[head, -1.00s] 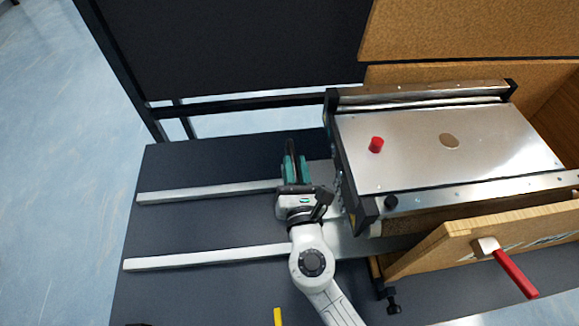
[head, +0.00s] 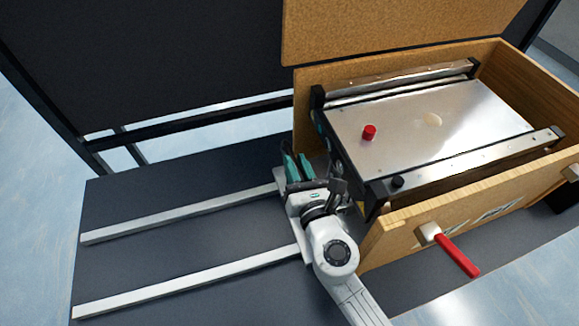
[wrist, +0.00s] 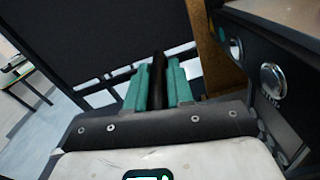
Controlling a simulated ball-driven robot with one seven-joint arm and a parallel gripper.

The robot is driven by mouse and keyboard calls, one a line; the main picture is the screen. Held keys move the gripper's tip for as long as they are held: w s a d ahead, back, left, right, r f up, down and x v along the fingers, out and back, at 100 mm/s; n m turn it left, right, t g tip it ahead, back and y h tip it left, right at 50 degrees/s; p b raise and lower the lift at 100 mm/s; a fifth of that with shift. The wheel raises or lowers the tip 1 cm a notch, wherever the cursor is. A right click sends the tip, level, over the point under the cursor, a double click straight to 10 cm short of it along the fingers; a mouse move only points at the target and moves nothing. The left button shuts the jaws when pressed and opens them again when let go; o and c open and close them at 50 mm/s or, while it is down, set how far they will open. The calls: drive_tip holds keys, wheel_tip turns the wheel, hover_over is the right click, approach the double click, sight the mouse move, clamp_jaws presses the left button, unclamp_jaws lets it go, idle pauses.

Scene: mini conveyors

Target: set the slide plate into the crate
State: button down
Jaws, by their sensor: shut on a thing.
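The slide plate (head: 440,121) is a shiny metal sheet with a red knob (head: 369,132), between dark end frames and metal bars. It lies level between the long walls of the wooden crate (head: 480,200), its left end near the crate's left end. Whether it rests on the bottom is hidden. My gripper (head: 298,166) is at the slide plate's left end, with teal fingers. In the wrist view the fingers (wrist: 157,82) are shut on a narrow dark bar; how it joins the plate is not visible.
Two pale rails (head: 180,213) run across the dark table (head: 150,240) at left. A red lever (head: 457,255) sticks out from the crate's front wall. A brown board (head: 390,30) rises behind the crate. The table left of my gripper is clear apart from the rails.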

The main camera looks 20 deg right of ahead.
drive_tip(key=shift+d+r, duration=0.1)
drive_tip(key=shift+d, duration=0.2)
drive_tip(key=c, duration=1.1)
unclamp_jaws()
drive_tip(key=shift+s+a, duration=0.1)
drive_tip(key=shift+s, duration=0.35)
drive_tip(key=s+b, duration=0.2)
drive_tip(key=s, duration=0.7)
drive_tip(key=shift+s+a, duration=0.15)
drive_tip(key=shift+s, duration=0.25)
